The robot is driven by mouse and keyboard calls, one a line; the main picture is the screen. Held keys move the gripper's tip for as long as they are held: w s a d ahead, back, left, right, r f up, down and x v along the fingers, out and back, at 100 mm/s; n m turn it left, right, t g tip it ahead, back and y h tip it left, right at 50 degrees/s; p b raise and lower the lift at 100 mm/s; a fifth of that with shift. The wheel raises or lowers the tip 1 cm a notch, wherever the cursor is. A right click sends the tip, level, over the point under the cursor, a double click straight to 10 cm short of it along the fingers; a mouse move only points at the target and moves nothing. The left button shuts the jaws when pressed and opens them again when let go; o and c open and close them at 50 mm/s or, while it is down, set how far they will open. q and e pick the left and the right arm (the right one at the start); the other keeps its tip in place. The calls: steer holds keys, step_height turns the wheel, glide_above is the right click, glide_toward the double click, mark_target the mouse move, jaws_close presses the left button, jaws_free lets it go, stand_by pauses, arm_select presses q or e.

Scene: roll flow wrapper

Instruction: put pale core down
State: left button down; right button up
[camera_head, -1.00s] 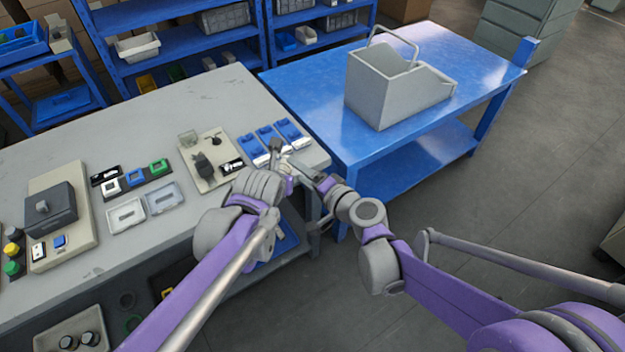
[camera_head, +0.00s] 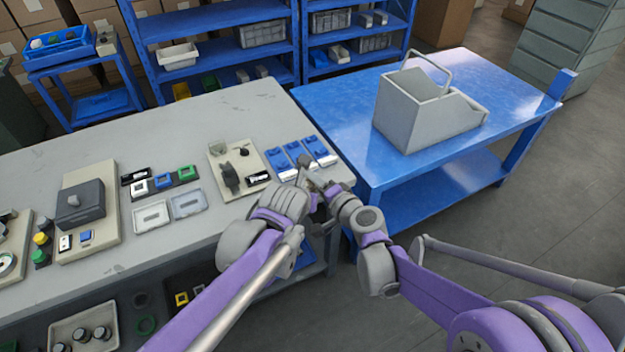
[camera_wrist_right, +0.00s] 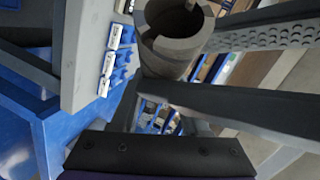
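A hollow grey-brown cylinder, seemingly the pale core (camera_wrist_right: 172,45), shows at the top middle of the right wrist view. It stands between two long finger bars from the right, seemingly those of my left gripper (camera_head: 306,178). In the head view only a small tan patch shows between the grippers. My right gripper (camera_head: 325,187) meets the left one tip to tip above the bench's front right corner. Its mount (camera_wrist_right: 160,155) fills the bottom of the wrist view. Whether its fingers touch the core is hidden.
The grey bench (camera_head: 110,115) holds blue holders (camera_head: 298,155), a plate with dark parts (camera_head: 217,170), two pale trays (camera_head: 187,203) and a grey block device (camera_head: 80,203). A blue table (camera_head: 345,110) with a grey bin (camera_head: 425,120) stands behind right. The bench's back is clear.

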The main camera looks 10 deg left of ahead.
jaws_close()
arm_select(q)
steer(key=c, duration=0.6)
jaws_free()
steer(key=shift+o, duration=0.9)
arm_select(e)
steer(key=shift+a, duration=0.1)
arm_select(q)
steer(key=shift+d, duration=0.1)
arm_select(e)
steer(key=shift+s, duration=0.1)
steer(key=shift+a, duration=0.1)
